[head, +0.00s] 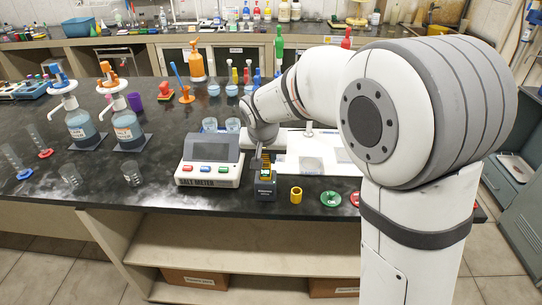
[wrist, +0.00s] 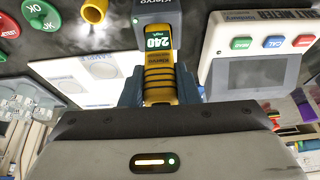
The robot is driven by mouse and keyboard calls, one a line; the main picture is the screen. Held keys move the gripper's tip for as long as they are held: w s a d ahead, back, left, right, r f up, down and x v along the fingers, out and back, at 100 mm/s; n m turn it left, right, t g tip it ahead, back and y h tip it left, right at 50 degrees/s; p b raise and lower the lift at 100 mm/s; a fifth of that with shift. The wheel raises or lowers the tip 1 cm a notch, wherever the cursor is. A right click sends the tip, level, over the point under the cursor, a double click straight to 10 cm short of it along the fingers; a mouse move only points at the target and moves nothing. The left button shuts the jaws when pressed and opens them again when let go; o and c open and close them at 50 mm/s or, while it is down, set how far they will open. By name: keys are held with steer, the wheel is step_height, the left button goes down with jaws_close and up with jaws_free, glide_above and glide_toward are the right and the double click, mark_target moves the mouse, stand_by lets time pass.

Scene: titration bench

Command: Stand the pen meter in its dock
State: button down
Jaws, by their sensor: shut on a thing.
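The pen meter (wrist: 160,62), yellow and dark with a green panel reading 240, is between the jaws of my gripper (wrist: 160,86) in the wrist view. My gripper is shut on it. Its far end meets the dark grey dock (wrist: 157,14); I cannot tell how deep it sits. In the head view the dock (head: 265,190) stands near the bench's front edge, with a little of the yellow meter (head: 265,176) at its top. My gripper (head: 262,160) is right above the dock, small and partly hidden by my arm.
The salt meter box (head: 210,167) stands close left of the dock. A yellow ring or cup (head: 296,195) and a green disc (head: 331,198) lie to its right. A white tray (head: 335,150) is behind. Dispenser bottles (head: 125,125) stand farther left.

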steer(key=c, duration=1)
jaws_free()
steer(key=shift+o, duration=0.4)
steer(key=o, duration=0.4)
steer(key=shift+r, duration=0.1)
steer(key=shift+r+p, duration=1.75)
steer(key=shift+r, duration=1.25)
